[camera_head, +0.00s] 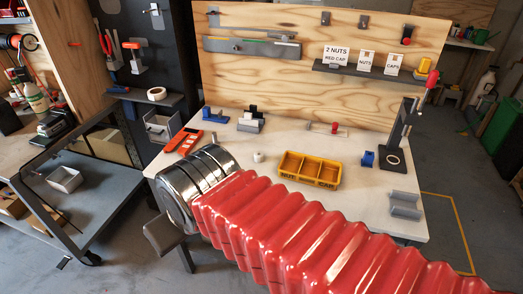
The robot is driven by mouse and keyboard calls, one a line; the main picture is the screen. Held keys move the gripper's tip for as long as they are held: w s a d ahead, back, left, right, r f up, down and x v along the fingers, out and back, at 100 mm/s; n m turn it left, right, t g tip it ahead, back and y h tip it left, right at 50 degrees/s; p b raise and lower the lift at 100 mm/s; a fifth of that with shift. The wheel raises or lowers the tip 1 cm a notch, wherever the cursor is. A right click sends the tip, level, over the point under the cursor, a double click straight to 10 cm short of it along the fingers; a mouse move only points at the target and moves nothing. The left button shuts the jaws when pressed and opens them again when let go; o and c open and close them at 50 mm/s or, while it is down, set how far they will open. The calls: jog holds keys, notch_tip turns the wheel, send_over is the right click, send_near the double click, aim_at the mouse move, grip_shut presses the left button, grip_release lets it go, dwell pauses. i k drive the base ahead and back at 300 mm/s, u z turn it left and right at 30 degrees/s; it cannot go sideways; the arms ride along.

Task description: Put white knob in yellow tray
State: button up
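A small white round piece (258,156), which looks like the white knob, sits on the white tabletop left of the yellow tray. The yellow tray (283,173) has several compartments and lettering on its front; they look empty. My arm, in red ribbed sleeve with a shiny metal collar, crosses the foreground in front of the table. A grey block below the collar looks like part of my gripper (163,233). Its fingers cannot be made out, and no held object shows. My gripper is left of and nearer than the knob and tray, apart from both.
A black press with a red handle (402,130) stands right of the tray, near a small blue piece (367,159). A grey holder (405,205) is at the right front. Orange (184,139) and blue (214,115) items lie at the left.

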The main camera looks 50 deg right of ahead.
aim_at(309, 173)
jog(key=z, duration=0.45)
jog(key=i, duration=1.15)
jog(key=z, duration=0.05)
